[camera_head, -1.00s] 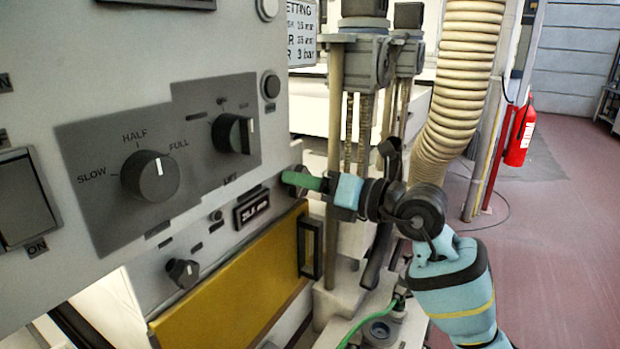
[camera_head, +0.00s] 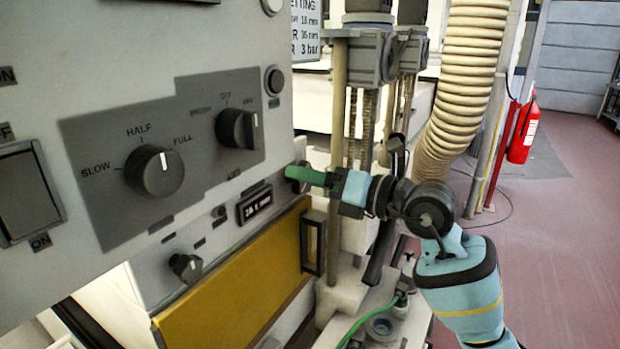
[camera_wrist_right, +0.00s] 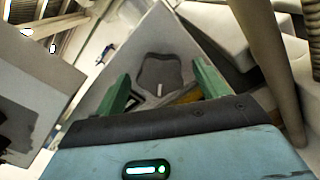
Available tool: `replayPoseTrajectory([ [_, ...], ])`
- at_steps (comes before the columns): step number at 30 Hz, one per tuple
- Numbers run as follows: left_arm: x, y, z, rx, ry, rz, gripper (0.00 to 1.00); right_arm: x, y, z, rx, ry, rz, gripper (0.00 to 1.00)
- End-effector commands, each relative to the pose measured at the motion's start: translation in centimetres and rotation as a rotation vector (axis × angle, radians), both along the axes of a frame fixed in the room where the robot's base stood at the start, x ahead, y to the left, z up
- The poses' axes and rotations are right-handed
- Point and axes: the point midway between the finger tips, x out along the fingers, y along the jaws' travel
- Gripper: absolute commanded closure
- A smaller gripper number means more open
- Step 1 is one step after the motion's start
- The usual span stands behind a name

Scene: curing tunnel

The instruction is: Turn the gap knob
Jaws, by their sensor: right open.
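The gap knob seems to be the dark round knob (camera_head: 301,168) at the right edge of the machine front, largely covered by my gripper in the head view. In the right wrist view, a dark grey knob (camera_wrist_right: 159,72) with a white mark lies ahead, between the fingers. My right gripper (camera_head: 300,175) has green fingers and is at this knob. In the right wrist view its fingers stand apart on either side of the knob, with visible space. Contact cannot be told. A small mm display (camera_head: 254,204) sits left of the knob; its digits are blurred. My left gripper is out of view.
A grey control panel holds a SLOW/HALF/FULL knob (camera_head: 154,171) and another selector knob (camera_head: 237,128). A small knob (camera_head: 186,267) sits lower. A yellow panel (camera_head: 235,285) lies below the gripper. A ribbed hose (camera_head: 460,95) stands behind my arm. Open floor lies right.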

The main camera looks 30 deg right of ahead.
Motion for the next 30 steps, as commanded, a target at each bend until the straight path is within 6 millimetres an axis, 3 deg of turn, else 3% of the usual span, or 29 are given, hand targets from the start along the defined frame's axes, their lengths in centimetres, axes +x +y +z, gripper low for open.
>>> replayPoseTrajectory([
  [13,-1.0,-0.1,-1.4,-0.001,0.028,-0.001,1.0,-5.4,-3.2,-0.3,-0.001,0.004,0.0,0.27],
  [30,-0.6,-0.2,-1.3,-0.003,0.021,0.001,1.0,-6.0,-3.5,0.0,0.0,0.001,0.001,0.27],
])
